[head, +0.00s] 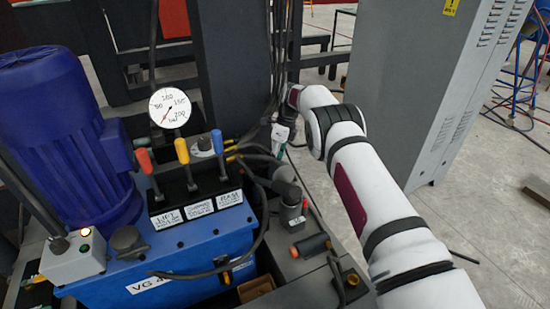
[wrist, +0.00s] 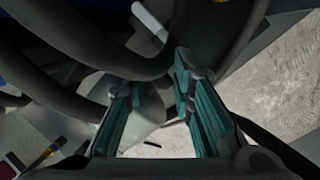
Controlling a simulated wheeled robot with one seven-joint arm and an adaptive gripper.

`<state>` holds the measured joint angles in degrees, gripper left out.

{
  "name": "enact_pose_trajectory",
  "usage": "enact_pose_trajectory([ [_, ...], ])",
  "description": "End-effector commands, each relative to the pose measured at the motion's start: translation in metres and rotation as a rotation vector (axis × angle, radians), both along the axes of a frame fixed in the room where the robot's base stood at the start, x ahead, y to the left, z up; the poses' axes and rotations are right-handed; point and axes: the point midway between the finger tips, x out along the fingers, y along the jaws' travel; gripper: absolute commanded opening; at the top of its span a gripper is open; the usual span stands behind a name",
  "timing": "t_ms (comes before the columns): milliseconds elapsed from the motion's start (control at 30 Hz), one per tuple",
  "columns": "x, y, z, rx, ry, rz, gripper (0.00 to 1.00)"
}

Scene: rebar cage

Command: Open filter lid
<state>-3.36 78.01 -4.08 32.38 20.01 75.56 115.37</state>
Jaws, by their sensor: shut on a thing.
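Below the gripper in the head view stands a dark grey cylindrical fitting (head: 291,214) with a small white label and a rounded elbow-like top. It may be the filter, but its lid is not clearly distinguishable.
Thick black hoses (wrist: 105,50) crowd the gripper. To the left are a blue motor (head: 60,130), a pressure gauge (head: 170,108) and red, yellow and blue levers (head: 182,152) on a blue tank (head: 190,262). A grey cabinet (head: 430,90) stands right. Floor is open beyond.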

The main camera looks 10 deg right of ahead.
Motion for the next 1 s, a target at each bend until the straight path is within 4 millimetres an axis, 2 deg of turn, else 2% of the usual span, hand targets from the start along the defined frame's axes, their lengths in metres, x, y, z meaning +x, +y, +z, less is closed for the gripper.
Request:
enact_pose_trajectory([
  [67, 0.006, -0.005, -0.004, -0.007, -0.022, -0.009, 0.00],
  [100, 0.006, -0.005, -0.004, -0.007, -0.021, -0.009, 0.32],
  [167, 0.005, -0.004, -0.004, -0.007, -0.020, -0.009, 0.45],
  [733, 0.004, -0.002, -0.001, -0.003, -0.015, -0.005, 0.46],
  [867, 0.005, -0.006, 0.012, -0.004, -0.016, -0.005, 0.46],
  [1000, 0.008, -0.012, 0.039, -0.004, -0.018, -0.006, 0.46],
])
